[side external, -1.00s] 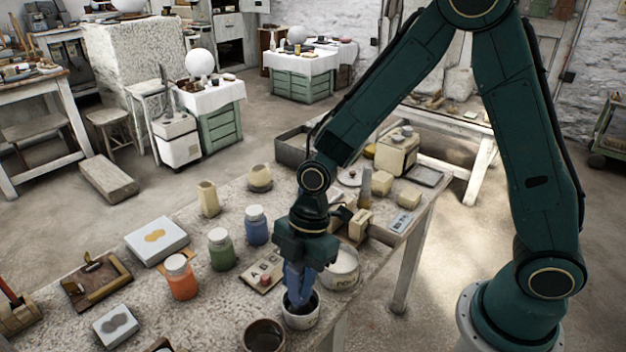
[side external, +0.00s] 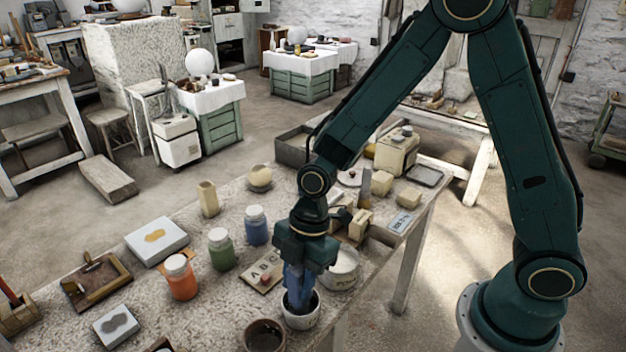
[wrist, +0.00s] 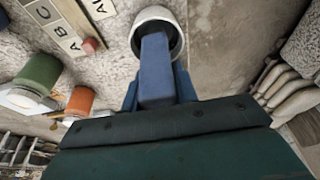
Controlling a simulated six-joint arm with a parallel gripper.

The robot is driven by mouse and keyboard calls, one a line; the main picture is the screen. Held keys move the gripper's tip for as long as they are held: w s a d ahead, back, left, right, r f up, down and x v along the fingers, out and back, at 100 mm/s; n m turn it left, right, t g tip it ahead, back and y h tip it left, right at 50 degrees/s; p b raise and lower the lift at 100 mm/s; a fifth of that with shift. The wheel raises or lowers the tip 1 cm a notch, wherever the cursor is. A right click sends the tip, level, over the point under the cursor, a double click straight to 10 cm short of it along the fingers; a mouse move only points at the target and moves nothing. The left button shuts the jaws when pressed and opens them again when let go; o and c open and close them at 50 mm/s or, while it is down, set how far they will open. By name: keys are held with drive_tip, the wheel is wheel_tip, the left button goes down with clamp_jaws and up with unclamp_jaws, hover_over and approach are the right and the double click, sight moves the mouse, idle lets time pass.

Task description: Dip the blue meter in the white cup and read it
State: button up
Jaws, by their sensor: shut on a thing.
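The white cup (side external: 301,317) stands near the front edge of the speckled table. My gripper (side external: 298,292) points down over it, shut on the blue meter (wrist: 156,68). In the wrist view the meter's far end reaches inside the rim of the white cup (wrist: 160,14). The meter's tip and the cup's contents are hidden, and I cannot tell how deep the tip is. No readout on the meter shows in either view.
A dark-mouthed pot (side external: 264,336) stands just left of the cup, and a pale tub (side external: 342,268) is close behind it at right. An ABC card (side external: 263,272) lies behind-left, near orange (side external: 180,278), green (side external: 221,250) and blue (side external: 256,226) jars.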

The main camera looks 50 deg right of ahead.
sight(293, 270)
drive_tip(key=shift+r, duration=0.1)
drive_tip(key=shift+r, duration=3.4)
drive_tip(key=shift+w, duration=0.1)
drive_tip(key=shift+w+a+r, duration=0.35)
drive_tip(key=shift+w, duration=0.05)
drive_tip(key=w+a+r, duration=0.8)
drive_tip(key=w+r, duration=0.1)
drive_tip(key=r, duration=0.3)
drive_tip(key=shift+a, duration=0.15)
wheel_tip(293, 270, down, 16)
drive_tip(key=shift+r, duration=0.15)
